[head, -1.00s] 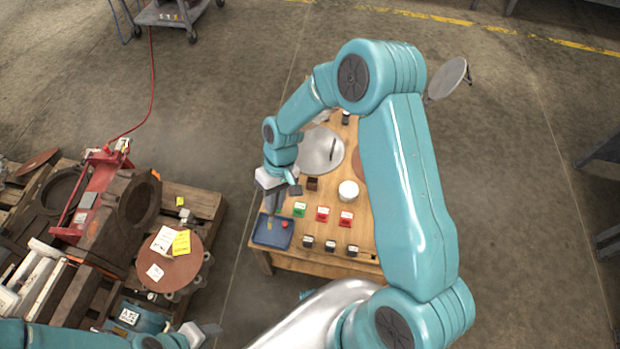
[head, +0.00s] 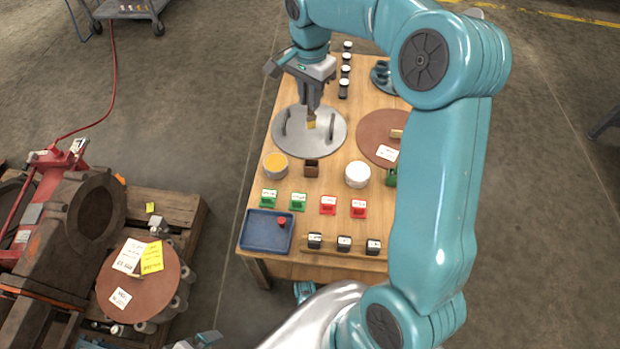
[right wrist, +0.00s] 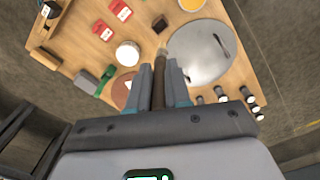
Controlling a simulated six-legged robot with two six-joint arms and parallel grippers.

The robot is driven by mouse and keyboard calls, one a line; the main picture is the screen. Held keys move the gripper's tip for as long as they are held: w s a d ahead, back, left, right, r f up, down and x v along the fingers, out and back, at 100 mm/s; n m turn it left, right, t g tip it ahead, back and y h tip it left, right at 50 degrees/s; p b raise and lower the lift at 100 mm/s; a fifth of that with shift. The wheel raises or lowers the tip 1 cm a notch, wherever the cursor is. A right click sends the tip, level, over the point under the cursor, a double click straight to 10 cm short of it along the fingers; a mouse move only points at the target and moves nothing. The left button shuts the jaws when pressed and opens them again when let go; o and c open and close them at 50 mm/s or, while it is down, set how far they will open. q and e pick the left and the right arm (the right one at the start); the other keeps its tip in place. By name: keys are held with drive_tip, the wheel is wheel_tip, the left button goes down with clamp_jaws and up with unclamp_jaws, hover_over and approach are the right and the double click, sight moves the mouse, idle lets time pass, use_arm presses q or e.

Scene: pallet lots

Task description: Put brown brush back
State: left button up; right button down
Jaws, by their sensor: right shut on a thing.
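My right gripper (head: 309,106) is shut on the brown brush, whose tan tip (head: 311,124) points down above the round grey metal disc. In the right wrist view the brush's brown handle (right wrist: 158,92) stands between the two fingers of my right gripper (right wrist: 164,80). A small brown square holder (head: 311,168) stands on the table just in front of the disc; it also shows in the right wrist view (right wrist: 160,22). The brush is apart from it. My left gripper (head: 198,341) shows only partly at the bottom edge, and its jaws are unclear.
The grey disc (head: 291,146) has two upright handles. A yellow-topped tin (head: 276,166) and a white tub (head: 357,174) flank the holder. Green and red card stands, a blue tray (head: 259,241) with a red item, and black-sided blocks are nearer. A brown disc (head: 366,140) lies right.

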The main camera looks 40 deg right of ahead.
sight(311, 114)
wheel_tip(311, 114, down, 20)
drive_tip(key=b, duration=0.6)
drive_tip(key=shift+d+r+b, duration=0.15)
drive_tip(key=shift+b, duration=0.25)
drive_tip(key=shift+f, duration=0.2)
drive_tip(key=c, duration=1.1)
unclamp_jaws()
wheel_tip(311, 114, up, 12)
drive_tip(key=p, duration=0.4)
drive_tip(key=shift+r, duration=0.25)
drive_tip(key=shift+f, duration=0.1)
